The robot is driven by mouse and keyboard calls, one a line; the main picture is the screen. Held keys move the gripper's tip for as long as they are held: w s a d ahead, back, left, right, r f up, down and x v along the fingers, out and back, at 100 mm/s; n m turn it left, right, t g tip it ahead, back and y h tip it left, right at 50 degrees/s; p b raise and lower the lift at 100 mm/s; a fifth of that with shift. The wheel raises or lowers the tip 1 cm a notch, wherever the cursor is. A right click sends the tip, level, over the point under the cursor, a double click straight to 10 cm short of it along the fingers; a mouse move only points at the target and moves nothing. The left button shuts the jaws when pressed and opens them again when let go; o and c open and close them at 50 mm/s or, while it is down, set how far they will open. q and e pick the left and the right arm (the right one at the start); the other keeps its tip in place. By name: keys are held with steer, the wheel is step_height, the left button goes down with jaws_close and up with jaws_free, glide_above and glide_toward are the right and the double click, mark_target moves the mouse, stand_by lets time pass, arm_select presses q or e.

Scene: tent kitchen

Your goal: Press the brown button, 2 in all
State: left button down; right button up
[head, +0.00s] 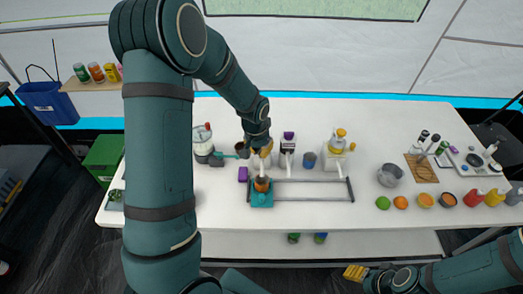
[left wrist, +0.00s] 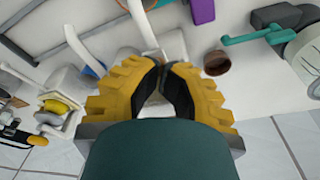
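No brown button shows clearly in either view. My left gripper (head: 262,156) reaches down over a white dispenser at the middle of the table and covers its top. In the left wrist view its yellow fingers (left wrist: 163,77) are brought together, with nothing visible held between them. A white dispenser body (left wrist: 165,46) shows just beyond the fingertips; I cannot tell whether they touch it. A teal holder with a brown-orange top (head: 262,185) stands in front. My right gripper (head: 355,272) is low at the front, off the table, and its finger gap is unclear.
Beside the left gripper are a purple-topped dispenser (head: 288,145) and a yellow-topped one (head: 338,146). A grey rail frame (head: 318,200) lies in front of them. A brown cup (left wrist: 216,63) stands close by. A pot (head: 390,175) and several fruits are farther right.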

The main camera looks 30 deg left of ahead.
arm_select(q)
steer(key=shift+w+d+r+t, duration=0.15)
steer(key=shift+w+r+t, duration=0.25)
steer(key=shift+w+r, duration=0.45)
steer(key=shift+s+d+r, duration=0.2)
steer(key=shift+s, duration=0.1)
steer(key=shift+w, duration=0.15)
steer(key=shift+a+r+p, duration=0.15)
steer(key=shift+p, duration=0.15)
steer(key=shift+p+v, duration=0.5)
steer(key=shift+v, duration=0.3)
steer(key=shift+w+p+v, duration=0.2)
steer(key=shift+p+v, duration=0.4)
steer(key=shift+v, duration=0.25)
steer(key=shift+w+p+v, duration=0.2)
steer(key=shift+p+v, duration=0.35)
steer(key=shift+v, duration=0.3)
steer(key=shift+s, duration=0.15)
